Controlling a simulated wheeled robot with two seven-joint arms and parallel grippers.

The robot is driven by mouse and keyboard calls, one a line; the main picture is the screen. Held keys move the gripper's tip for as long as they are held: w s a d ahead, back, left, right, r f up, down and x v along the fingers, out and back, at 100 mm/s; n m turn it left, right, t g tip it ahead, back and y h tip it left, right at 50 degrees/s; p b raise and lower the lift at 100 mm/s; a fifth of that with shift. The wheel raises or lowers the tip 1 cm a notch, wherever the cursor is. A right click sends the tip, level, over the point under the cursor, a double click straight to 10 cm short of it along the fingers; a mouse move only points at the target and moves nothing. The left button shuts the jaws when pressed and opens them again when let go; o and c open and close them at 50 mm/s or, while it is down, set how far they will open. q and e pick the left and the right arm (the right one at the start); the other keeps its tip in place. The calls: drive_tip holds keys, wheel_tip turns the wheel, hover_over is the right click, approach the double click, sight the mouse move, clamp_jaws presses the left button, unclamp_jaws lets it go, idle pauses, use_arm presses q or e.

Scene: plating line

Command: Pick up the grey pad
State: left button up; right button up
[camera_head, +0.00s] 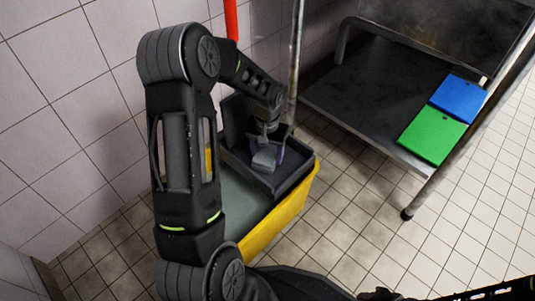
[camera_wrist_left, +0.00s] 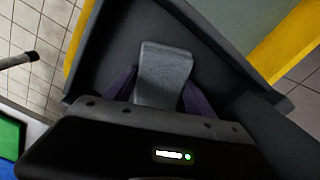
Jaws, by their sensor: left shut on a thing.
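The grey pad (camera_head: 264,159) is a light grey, block-like piece at my left gripper, above the dark tray of the yellow cart. In the left wrist view the pad (camera_wrist_left: 163,70) sits between the two purplish fingers of my left gripper (camera_wrist_left: 158,88), which is shut on it. In the head view the left gripper (camera_head: 266,150) points down into the tray. I cannot tell whether the pad still touches the tray floor. My right gripper does not show clearly.
The dark tray (camera_head: 298,170) sits on a yellow bucket cart (camera_head: 262,236) against the tiled wall. A dark metal shelf (camera_head: 365,95) at the right holds a green board (camera_head: 432,135) and a blue board (camera_head: 459,98). A metal post and red handle (camera_head: 231,20) stand behind.

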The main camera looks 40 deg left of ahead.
sight(267, 153)
use_arm(q)
wheel_tip(267, 153, up, 10)
drive_tip(key=p, duration=0.4)
idle(0.5)
drive_tip(key=o, duration=1)
drive_tip(key=c, duration=0.6)
drive_tip(key=w+d+r+m, duration=0.1)
drive_tip(key=w+d+r, duration=0.2)
drive_tip(key=d+r, duration=0.2)
drive_tip(key=w+d+r+m, duration=0.1)
drive_tip(key=w+d+r, duration=0.2)
drive_tip(key=d+r, duration=0.3)
drive_tip(key=w+d+r+m, duration=0.1)
drive_tip(key=w+d+r, duration=0.2)
drive_tip(key=d+r, duration=0.3)
drive_tip(key=shift+d+r+m, duration=0.1)
drive_tip(key=shift+d+m, duration=0.2)
drive_tip(key=shift+d, duration=0.6)
